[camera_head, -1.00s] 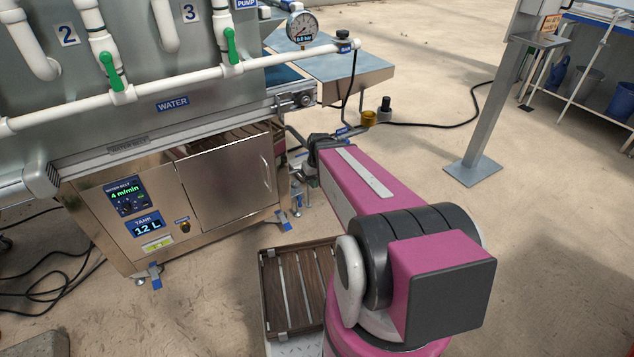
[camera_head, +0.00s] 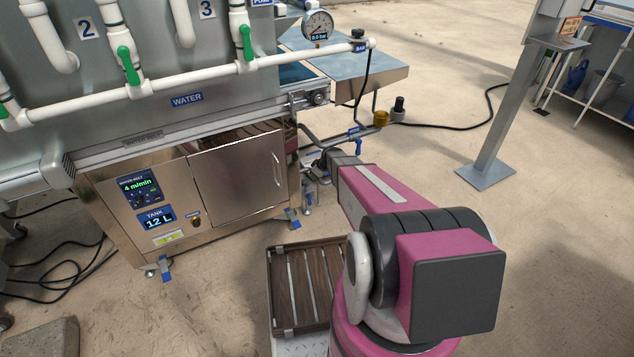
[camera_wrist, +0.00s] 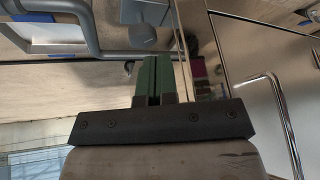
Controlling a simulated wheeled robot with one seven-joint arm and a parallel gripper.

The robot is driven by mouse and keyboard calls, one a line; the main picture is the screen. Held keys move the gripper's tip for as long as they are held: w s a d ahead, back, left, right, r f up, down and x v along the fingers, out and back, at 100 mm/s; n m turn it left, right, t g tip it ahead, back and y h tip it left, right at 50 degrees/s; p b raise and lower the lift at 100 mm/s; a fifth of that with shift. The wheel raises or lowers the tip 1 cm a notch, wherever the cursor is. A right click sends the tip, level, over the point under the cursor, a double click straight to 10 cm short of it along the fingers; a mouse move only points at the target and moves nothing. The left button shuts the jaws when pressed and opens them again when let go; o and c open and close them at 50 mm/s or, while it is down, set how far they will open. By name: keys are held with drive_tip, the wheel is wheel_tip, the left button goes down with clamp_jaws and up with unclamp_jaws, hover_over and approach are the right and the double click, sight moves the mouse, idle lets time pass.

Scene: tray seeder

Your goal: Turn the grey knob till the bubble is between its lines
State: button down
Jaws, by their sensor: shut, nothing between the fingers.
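A small yellow-green bubble level (camera_head: 168,238) is on the front of the steel cabinet, below the TANK display; its bubble is too small to make out. In the wrist view a round grey knob-like part (camera_wrist: 142,36) shows above and slightly left of my fingertips, apart from them in the picture; I cannot tell for sure that it is the grey knob. My gripper (camera_wrist: 153,72) is shut and empty, its green fingers together. In the head view the end of my arm is by the cabinet's right side, and the fingers cannot be made out there.
The cabinet door (camera_head: 238,172) with its bar handle is left of my arm. A brown slatted crate (camera_head: 290,290) is beside my base. A grey post (camera_head: 500,120) stands right; floor between is open.

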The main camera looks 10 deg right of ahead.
drive_tip(key=w+f, duration=0.4)
drive_tip(key=f, duration=0.4)
drive_tip(key=shift+a+n+t, duration=0.3)
drive_tip(key=shift+t, duration=0.1)
drive_tip(key=shift+f, duration=0.15)
drive_tip(key=shift+w+d+f, duration=0.15)
drive_tip(key=shift+w+d, duration=0.25)
drive_tip(key=shift+w, duration=0.2)
idle(0.9)
wheel_tip(320, 180, up, 6)
drive_tip(key=shift+s+d+r, duration=0.25)
drive_tip(key=shift+s, duration=0.2)
idle(0.5)
